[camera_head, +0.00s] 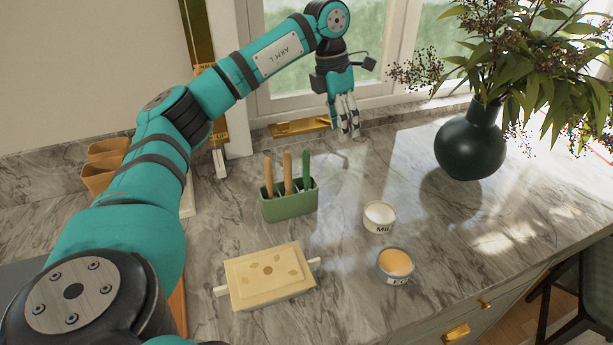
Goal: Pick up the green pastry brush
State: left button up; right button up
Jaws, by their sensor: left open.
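A green handle (306,170) stands upright in the right part of a green rectangular holder (290,206) on the marble counter. It looks like the green pastry brush, but its lower end is hidden inside the holder. Two wooden handles (287,172) stand beside it in the same holder. My left gripper (348,132) points down behind and to the right of the holder, near the window. It is open, empty and apart from the handles. My right gripper is not in view.
Two small tins, one white (379,217) and one orange-topped (395,264), stand to the right. A dark vase (470,143) with a leafy plant is farther right. Brown containers (103,170) stand at left.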

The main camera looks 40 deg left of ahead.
pick_arm(q)
jog(key=s+a+r+n+g+y, duration=0.1)
jog(key=s+a+r+y, duration=0.15)
jog(key=a, duration=0.45)
jog(key=b, duration=0.2)
send_over(306, 150)
jog(key=shift+h, duration=0.35)
jog(key=f, duration=0.4)
jog(key=shift+w+a+f, duration=0.15)
jog(key=shift+w+f, duration=0.05)
jog(key=shift+w, duration=0.05)
notch_tip(306, 150, down, 6)
jog(key=shift+a+r+p, duration=0.1)
jog(key=shift+a+p, duration=0.05)
jog(key=shift+p, duration=0.7)
jog(key=shift+f, duration=0.55)
jog(key=f, duration=0.1)
jog(key=f+p, duration=0.2)
jog(key=f, duration=0.1)
jog(key=shift+s+d, duration=0.2)
jog(key=shift+d, duration=0.05)
jog(key=shift+f, duration=0.65)
grip_shut()
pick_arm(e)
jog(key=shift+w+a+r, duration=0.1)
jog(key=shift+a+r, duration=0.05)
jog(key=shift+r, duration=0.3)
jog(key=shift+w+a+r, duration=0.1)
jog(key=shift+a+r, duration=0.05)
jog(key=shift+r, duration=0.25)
